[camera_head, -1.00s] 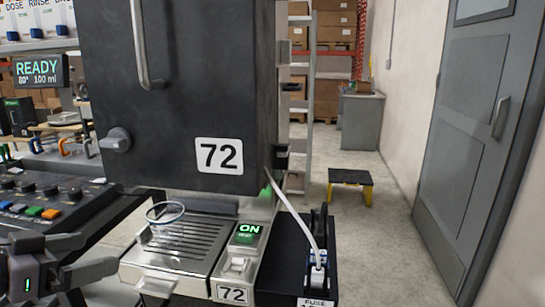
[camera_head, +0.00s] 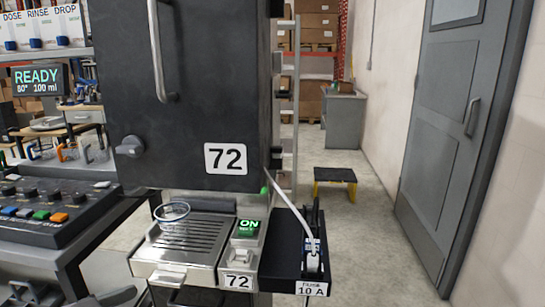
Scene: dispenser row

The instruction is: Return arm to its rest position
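The dark dispenser numbered 72 (camera_head: 190,100) stands at centre left. A clear glass (camera_head: 172,220) stands upright on its slatted drip tray (camera_head: 203,243). Nothing holds the glass. A green ON button (camera_head: 247,228) is lit beside the tray. Only a small part of my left gripper (camera_head: 112,298) shows at the bottom left edge, below and left of the tray and apart from the glass. Most of it is cut off, so its opening does not show. My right gripper is not in view.
A black fuse holder (camera_head: 311,258) marked 10 A, with a white cable, is fixed right of the tray. A button panel (camera_head: 45,212) lies at left.

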